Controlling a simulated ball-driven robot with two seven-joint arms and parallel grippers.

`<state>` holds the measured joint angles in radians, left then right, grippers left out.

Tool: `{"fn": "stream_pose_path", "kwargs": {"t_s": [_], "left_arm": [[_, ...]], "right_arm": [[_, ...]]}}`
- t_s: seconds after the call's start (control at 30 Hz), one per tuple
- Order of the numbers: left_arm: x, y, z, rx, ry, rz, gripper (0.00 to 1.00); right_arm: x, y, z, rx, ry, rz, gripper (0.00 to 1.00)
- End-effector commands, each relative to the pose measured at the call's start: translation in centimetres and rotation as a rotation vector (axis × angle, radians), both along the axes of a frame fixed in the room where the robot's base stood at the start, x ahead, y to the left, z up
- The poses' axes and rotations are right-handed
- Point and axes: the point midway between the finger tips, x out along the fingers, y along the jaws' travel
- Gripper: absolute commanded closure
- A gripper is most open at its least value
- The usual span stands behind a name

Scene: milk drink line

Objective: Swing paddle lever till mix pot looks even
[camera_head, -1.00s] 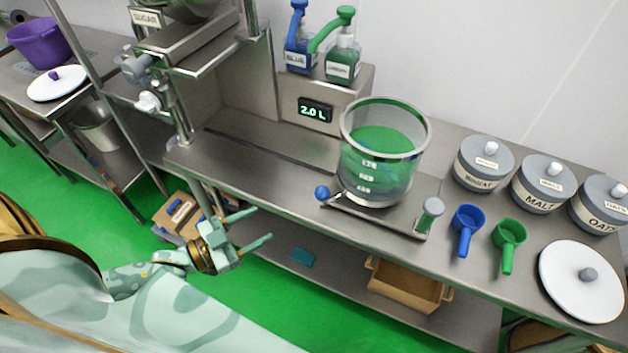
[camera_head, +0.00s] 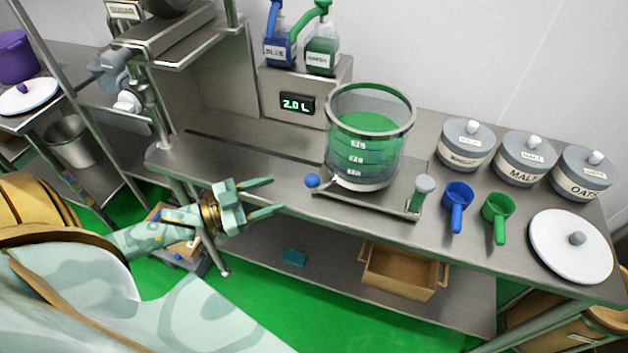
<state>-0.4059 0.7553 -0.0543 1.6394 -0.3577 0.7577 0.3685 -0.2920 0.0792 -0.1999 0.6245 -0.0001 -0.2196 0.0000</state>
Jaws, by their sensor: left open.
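The mix pot (camera_head: 368,140) is a clear vessel with a grey rim and measuring marks, holding green liquid. It stands on a metal base plate on the steel bench. A lever with a blue ball knob (camera_head: 312,181) sticks out at the pot's lower left. A grey-capped green post (camera_head: 421,192) stands at the plate's right end. My left gripper (camera_head: 277,196) is open and empty, its fingers pointing right, a short way left of the blue knob and not touching it. Whether the liquid is even throughout is hard to tell. My right gripper is not in view.
Blue (camera_head: 457,203) and green (camera_head: 498,214) scoops, a white lid (camera_head: 570,246) and lidded jars (camera_head: 526,157) fill the bench's right side. A dispenser (camera_head: 301,95) reading 2.0 L stands behind the pot. A brown crate (camera_head: 398,274) sits on the lower shelf. The bench left of the pot is clear.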

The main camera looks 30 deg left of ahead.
Motion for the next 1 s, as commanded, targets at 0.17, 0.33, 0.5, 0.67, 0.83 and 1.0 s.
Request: {"fn": "stream_pose_path", "kwargs": {"t_s": [0.17, 0.33, 0.5, 0.67, 0.83, 1.0], "left_arm": [[4.1, -2.6, 0.0, 0.0, -0.006, 0.0, 0.46], [7.0, -4.6, 0.0, 0.0, -0.004, -0.001, 0.46], [8.8, -5.7, 0.0, 0.0, -0.002, 0.001, 0.46], [9.2, -6.1, 0.0, 0.0, 0.0, 0.0, 0.46], [9.2, -6.1, 0.0, 0.001, -0.001, 0.0, 0.46], [9.2, -6.1, 0.0, 0.001, -0.001, 0.0, 0.82]], "right_arm": [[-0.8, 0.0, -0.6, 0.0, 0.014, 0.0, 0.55], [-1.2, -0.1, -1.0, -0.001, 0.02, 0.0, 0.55], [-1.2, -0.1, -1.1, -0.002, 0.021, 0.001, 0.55], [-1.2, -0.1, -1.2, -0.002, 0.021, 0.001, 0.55], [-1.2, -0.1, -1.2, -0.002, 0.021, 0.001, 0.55], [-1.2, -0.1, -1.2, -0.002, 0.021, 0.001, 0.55]]}}
